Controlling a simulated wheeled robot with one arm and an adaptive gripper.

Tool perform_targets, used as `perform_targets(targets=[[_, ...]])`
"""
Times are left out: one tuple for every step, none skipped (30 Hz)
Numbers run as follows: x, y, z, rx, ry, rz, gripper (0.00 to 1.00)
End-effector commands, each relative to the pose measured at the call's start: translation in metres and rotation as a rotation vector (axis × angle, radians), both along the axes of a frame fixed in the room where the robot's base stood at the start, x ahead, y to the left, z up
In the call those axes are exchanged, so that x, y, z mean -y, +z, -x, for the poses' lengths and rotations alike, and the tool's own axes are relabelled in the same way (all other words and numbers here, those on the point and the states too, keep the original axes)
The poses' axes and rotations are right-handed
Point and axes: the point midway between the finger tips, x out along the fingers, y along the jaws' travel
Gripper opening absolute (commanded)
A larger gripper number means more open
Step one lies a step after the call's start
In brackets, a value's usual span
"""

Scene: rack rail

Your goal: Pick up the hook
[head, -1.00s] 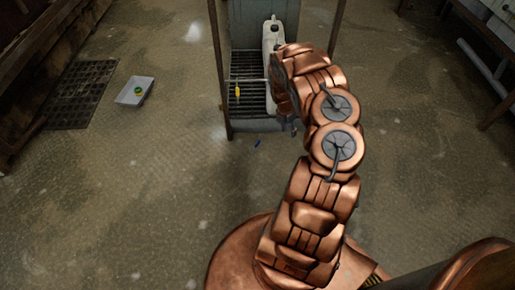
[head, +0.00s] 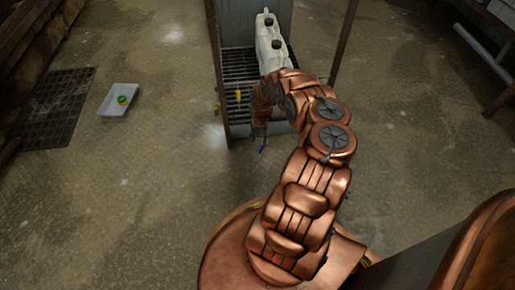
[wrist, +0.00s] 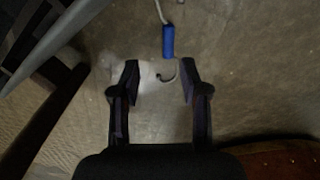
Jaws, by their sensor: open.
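The hook (wrist: 168,41) has a blue grip, with a thin pale rod above it and a curved grey end below in the wrist view. Its blue part also shows in the head view (head: 262,147), low in front of the rack. My gripper (wrist: 160,70) is open and empty. In the wrist view the curved end shows between its fingertips and the blue grip beyond them. I cannot tell the height gap between fingers and hook. In the head view my gripper (head: 259,132) is near the rack's front edge, partly hidden by my arm.
The rack (head: 240,65) has a slatted shelf with pale jugs (head: 268,45) on it. A yellow item (head: 238,96) hangs at its front. A grey tray (head: 117,101) with a green and yellow round thing lies on the floor at left.

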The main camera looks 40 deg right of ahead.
Motion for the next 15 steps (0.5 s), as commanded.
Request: perform_targets(targets=[[0.002,-0.008,0.002,0.0,-0.005,0.0,0.45],[0.003,-0.011,0.003,-0.001,-0.006,0.0,0.45],[0.004,-0.012,0.004,-0.001,-0.009,0.0,0.45],[0.005,-0.013,0.004,-0.001,-0.01,0.001,0.45],[0.006,-0.014,0.004,-0.001,-0.011,0.001,0.45],[0.006,-0.015,0.005,-0.001,-0.012,0.001,0.45],[0.007,-0.017,0.005,-0.001,-0.013,0.001,0.45],[0.007,-0.02,0.006,-0.001,-0.013,0.001,0.45],[0.007,-0.023,0.006,-0.001,-0.014,0.0,0.45],[0.007,-0.027,0.006,-0.001,-0.014,0.0,0.45],[0.007,-0.03,0.006,-0.001,-0.014,0.0,0.45],[0.008,-0.035,0.007,-0.001,-0.014,0.0,0.45],[0.008,-0.039,0.007,-0.001,-0.013,0.0,0.45],[0.008,-0.042,0.007,-0.001,-0.013,0.0,0.45],[0.008,-0.047,0.008,-0.001,-0.013,0.0,0.45]])
